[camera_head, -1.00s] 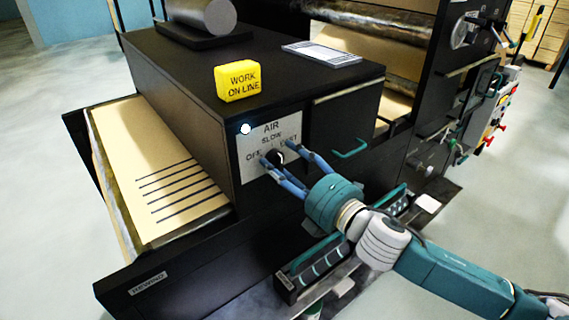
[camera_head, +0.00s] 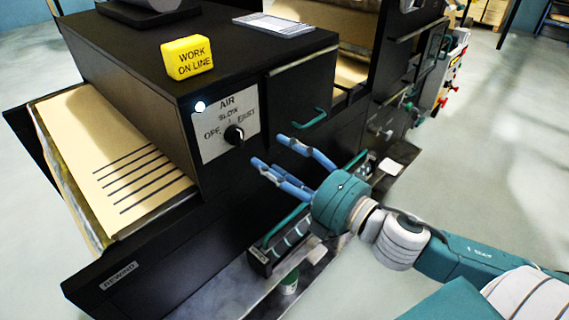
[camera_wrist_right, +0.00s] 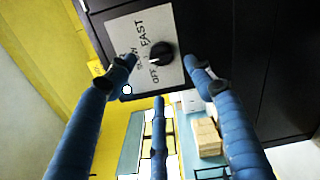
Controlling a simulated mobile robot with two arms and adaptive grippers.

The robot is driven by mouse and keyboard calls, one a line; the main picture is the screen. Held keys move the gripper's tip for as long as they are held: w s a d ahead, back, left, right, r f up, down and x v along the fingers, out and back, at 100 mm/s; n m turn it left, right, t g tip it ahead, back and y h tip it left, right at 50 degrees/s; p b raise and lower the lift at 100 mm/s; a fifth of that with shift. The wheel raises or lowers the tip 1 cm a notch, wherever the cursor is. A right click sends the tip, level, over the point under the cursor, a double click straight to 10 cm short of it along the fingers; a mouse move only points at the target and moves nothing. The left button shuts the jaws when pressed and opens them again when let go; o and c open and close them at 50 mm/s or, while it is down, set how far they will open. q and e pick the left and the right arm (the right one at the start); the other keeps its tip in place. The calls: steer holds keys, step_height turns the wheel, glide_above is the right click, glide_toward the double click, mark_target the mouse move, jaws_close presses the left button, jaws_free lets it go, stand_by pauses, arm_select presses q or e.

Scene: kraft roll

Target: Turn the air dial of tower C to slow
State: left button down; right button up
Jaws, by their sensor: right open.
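The air dial (camera_head: 234,135) is a round black knob on a pale plate (camera_head: 212,150) marked AIR, with OFF at left, SLOW above and FAST at right. In the right wrist view the dial (camera_wrist_right: 162,53) shows a small pale mark on its edge. I cannot tell for sure which word it points to. No tower letter is readable. My right gripper (camera_head: 268,154) is open and empty, apart from the dial, to its lower right and in front of the black cabinet. In the wrist view its blue fingers (camera_wrist_right: 160,70) spread around the dial's direction. My left gripper is not in view.
A small white light (camera_head: 200,106) glows on the plate's corner. A teal handle (camera_head: 312,118) sticks out right of the plate. A paper web (camera_head: 118,165) runs at left.

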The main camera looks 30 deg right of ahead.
steer(key=shift+v, duration=0.9)
